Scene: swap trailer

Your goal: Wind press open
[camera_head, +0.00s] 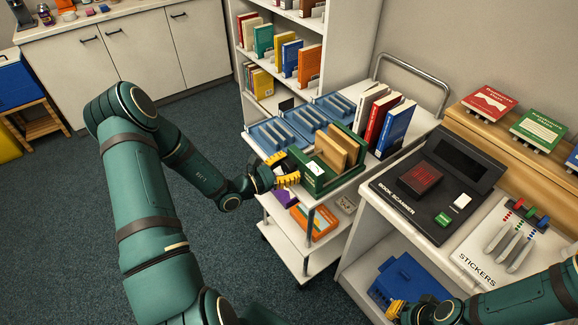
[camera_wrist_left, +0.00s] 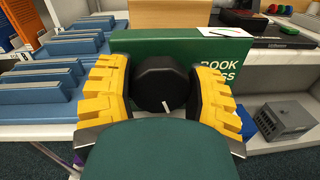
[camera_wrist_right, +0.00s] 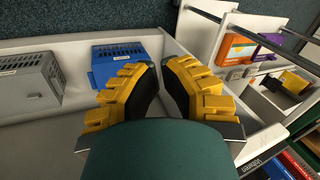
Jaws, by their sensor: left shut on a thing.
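The green book press (camera_head: 318,184) stands on the top shelf of the white cart, with wooden boards (camera_head: 338,146) upright inside it. In the left wrist view its green front wall (camera_wrist_left: 220,75) carries the partly hidden words "BOOK" and "PRESS". A black round knob (camera_wrist_left: 160,83) with a white mark sticks out from that wall. My left gripper (camera_head: 286,171) is shut on the knob, one yellow finger on each side. My right gripper (camera_head: 397,309) is low by the counter's lower shelf, empty, with its fingertips (camera_wrist_right: 162,72) close together.
Blue slotted trays (camera_head: 310,120) and upright books (camera_head: 385,122) share the cart top. A book scanner (camera_head: 425,195) and a stickers board (camera_head: 497,255) lie on the counter at right. A blue box (camera_head: 400,280) sits beneath, near my right gripper.

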